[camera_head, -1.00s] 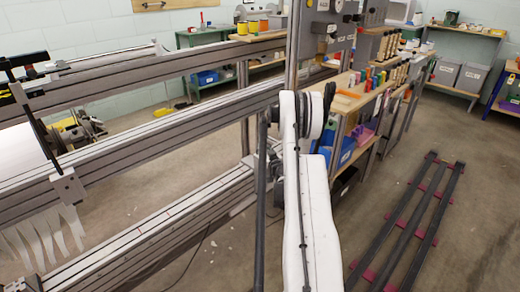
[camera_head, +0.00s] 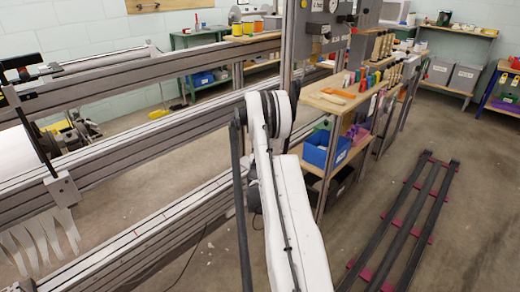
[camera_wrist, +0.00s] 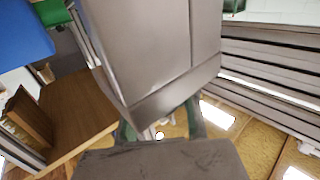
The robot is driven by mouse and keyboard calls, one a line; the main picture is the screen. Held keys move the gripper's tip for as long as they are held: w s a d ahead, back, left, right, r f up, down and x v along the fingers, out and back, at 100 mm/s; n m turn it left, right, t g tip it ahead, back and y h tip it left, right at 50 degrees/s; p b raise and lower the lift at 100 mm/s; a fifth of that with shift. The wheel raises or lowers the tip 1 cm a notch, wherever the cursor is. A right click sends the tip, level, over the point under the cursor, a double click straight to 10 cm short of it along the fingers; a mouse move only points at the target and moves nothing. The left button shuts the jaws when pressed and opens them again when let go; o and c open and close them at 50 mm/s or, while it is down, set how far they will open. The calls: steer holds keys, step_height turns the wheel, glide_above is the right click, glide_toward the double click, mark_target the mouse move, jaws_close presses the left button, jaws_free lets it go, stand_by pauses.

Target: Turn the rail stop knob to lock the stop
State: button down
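I cannot make out the rail stop knob in either view. In the head view my white arm rises in front of the long grey slotted rails (camera_head: 150,150), and my gripper does not show there. In the wrist view a large grey block with a seam (camera_wrist: 155,45) fills the upper middle and hides much behind it. A dark grey part of my gripper fills the bottom. Two dark greenish pieces beside the block may be my gripper's fingers (camera_wrist: 160,130). Their tips are hidden, so I cannot tell whether they hold anything.
A wooden shelf unit (camera_head: 312,97) with tools, spools and a blue bin (camera_head: 325,149) stands just right of my arm. A dark floor track (camera_head: 428,195) with red crosspieces lies at the right. White strips (camera_head: 40,240) hang at the lower left.

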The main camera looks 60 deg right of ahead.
steer(key=shift+s, duration=0.15)
steer(key=c, duration=1.6)
jaws_free()
steer(key=shift+c, duration=0.2)
step_height(320, 180, up, 10)
